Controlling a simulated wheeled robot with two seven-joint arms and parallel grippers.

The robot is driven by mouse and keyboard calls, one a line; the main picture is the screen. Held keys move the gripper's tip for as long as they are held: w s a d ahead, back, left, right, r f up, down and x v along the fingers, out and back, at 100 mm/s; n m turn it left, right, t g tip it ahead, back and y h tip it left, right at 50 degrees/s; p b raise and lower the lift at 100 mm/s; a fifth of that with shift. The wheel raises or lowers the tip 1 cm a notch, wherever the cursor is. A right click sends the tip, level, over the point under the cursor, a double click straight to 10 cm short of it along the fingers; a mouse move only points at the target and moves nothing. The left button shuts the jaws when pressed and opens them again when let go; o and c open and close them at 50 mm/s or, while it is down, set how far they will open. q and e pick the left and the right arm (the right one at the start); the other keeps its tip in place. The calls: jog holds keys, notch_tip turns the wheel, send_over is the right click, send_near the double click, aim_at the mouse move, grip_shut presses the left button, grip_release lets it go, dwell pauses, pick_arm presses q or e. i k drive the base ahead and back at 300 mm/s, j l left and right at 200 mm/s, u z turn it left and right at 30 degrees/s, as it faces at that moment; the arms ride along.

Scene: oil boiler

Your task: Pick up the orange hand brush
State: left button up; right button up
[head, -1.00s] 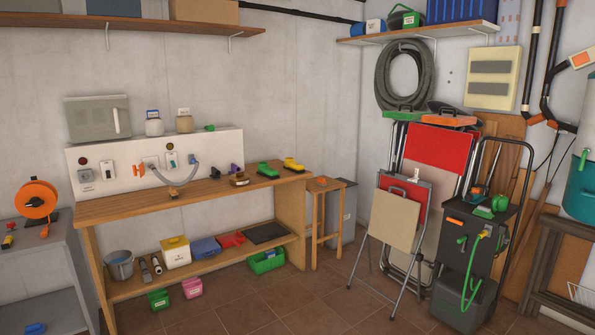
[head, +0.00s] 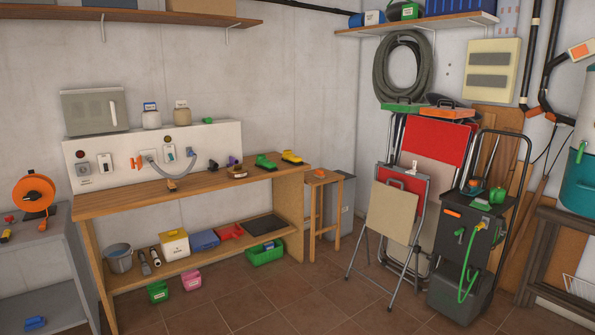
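I cannot clearly make out the orange hand brush at this size. A small orange item (head: 320,173) lies on top of the wooden stool (head: 316,211) at the right end of the workbench, and its shape is too small to tell. Another small orange and dark item (head: 474,186) lies on top of the black cart (head: 478,241). Neither of my grippers shows in the head view.
The wooden workbench (head: 190,196) stands along the wall with small tools on top and bins below. A grey shelf unit (head: 40,262) with an orange reel (head: 34,193) is at the left. Folding chairs (head: 395,210) lean between stool and cart.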

aim_at(319, 174)
jog(key=i+u, duration=0.15)
jog(key=i, duration=3.4)
